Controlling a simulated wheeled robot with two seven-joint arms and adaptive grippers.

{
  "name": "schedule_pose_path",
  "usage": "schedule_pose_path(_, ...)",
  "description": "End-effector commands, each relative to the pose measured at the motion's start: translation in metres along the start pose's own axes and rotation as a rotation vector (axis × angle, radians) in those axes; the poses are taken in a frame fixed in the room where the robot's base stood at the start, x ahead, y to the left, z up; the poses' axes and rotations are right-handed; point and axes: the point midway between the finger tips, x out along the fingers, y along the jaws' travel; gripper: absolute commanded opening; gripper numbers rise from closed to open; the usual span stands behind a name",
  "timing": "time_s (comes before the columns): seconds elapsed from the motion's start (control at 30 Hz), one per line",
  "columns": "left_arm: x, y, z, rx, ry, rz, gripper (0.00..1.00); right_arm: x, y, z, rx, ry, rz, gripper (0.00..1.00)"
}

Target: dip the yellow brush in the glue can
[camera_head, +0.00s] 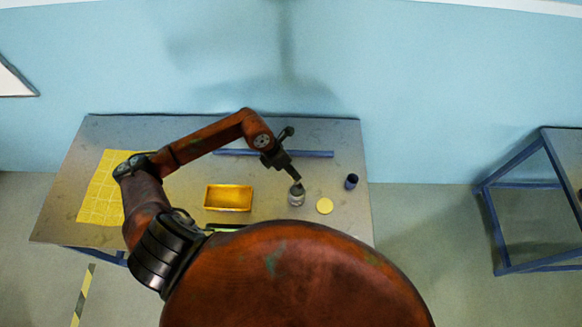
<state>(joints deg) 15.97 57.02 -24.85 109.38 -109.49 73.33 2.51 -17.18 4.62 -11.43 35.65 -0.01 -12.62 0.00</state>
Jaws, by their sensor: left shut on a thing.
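My left gripper (291,175) reaches down from the upper left over a small grey can (296,198), which looks like the glue can, on the table. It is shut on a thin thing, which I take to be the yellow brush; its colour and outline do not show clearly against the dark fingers. The lower end of the gripper and what it holds overlaps the can's mouth in the picture. I cannot tell whether the bristles are inside the can or above it. My right gripper is not in view.
On the grey table (340,140) are a yellow tray (228,209), a yellow disc (324,206) right of the can, a dark blue cup (351,182), a blue bar (315,154) behind and a yellow gridded sheet (98,205) at left. A blue-framed table (520,185) stands far right.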

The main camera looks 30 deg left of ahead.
Motion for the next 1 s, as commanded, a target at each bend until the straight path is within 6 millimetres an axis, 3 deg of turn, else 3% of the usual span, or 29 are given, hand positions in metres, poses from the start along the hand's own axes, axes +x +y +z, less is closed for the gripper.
schedule_pose_path(0.17, -0.006, 0.005, -0.003, -0.151, -0.052, 0.042, 0.00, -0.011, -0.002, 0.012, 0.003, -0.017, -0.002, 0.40)
schedule_pose_path(0.43, 0.000, 0.008, -0.005, -0.199, -0.068, 0.055, 0.00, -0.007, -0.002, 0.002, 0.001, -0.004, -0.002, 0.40)
schedule_pose_path(1.0, 0.047, 0.019, -0.023, -0.196, -0.067, 0.054, 0.00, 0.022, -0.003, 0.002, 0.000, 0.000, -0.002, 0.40)
